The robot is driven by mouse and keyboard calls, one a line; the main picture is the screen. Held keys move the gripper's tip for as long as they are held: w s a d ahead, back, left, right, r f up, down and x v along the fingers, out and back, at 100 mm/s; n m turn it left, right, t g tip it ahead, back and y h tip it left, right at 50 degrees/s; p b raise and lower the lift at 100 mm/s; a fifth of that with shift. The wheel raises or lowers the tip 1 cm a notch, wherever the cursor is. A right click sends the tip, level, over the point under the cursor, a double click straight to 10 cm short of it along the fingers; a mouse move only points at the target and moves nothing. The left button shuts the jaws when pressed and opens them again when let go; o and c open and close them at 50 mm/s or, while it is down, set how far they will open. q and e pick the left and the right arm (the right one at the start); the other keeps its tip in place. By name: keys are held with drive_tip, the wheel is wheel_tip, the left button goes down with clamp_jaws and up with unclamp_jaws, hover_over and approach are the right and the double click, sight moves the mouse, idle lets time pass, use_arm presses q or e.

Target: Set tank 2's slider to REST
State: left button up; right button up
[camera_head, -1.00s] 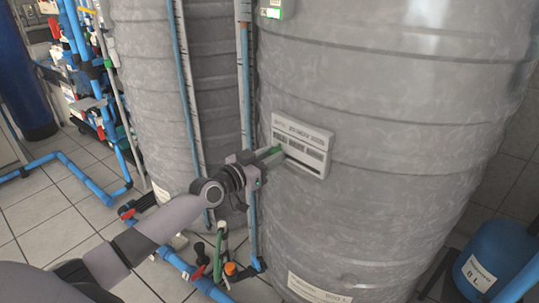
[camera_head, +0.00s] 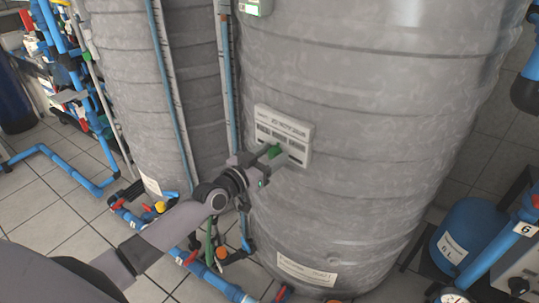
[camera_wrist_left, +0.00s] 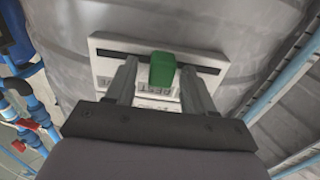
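A white slider panel (camera_head: 288,124) is on the front of a large grey ribbed tank (camera_head: 370,100). Its dark slot and a green slider knob (camera_wrist_left: 162,68) show in the left wrist view. The knob stands near the middle of the slot there. Upside-down lettering that looks like REST lies just below it; the rest of the lettering is partly hidden by my fingers. My left gripper (camera_head: 268,163) is at the panel's lower part. Its two fingers stand on either side of the knob, with a gap visible at each side. My right gripper is not in view.
A second grey tank (camera_head: 115,70) stands to the left, with upright blue pipes between the tanks. Blue floor pipes and valves (camera_head: 140,200) run below my left arm. A blue vessel (camera_head: 465,235) stands at the lower right.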

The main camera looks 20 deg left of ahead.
use_arm(q)
drive_tip(key=shift+s, duration=0.1)
drive_tip(key=p+v, duration=0.1)
drive_tip(key=v, duration=0.6)
idle(0.7)
drive_tip(key=s+d+f+g+y+p, duration=0.1)
drive_tip(key=s+d+f+g+p, duration=0.1)
drive_tip(key=s, duration=0.6)
drive_tip(key=s+d+f+g+y+p, duration=0.1)
drive_tip(key=s+d+f+g+p, duration=0.1)
drive_tip(key=s+p, duration=0.3)
drive_tip(key=s+d+f+n+g+y+p, duration=0.1)
drive_tip(key=s+d+f+g+p, duration=0.1)
drive_tip(key=s, duration=0.8)
drive_tip(key=shift+s+d+f+g+p, duration=0.2)
drive_tip(key=shift+s+f+g+p, duration=0.2)
drive_tip(key=shift+f+p, duration=0.55)
drive_tip(key=shift+w+r, duration=0.1)
drive_tip(key=shift+r, duration=0.05)
idle(0.3)
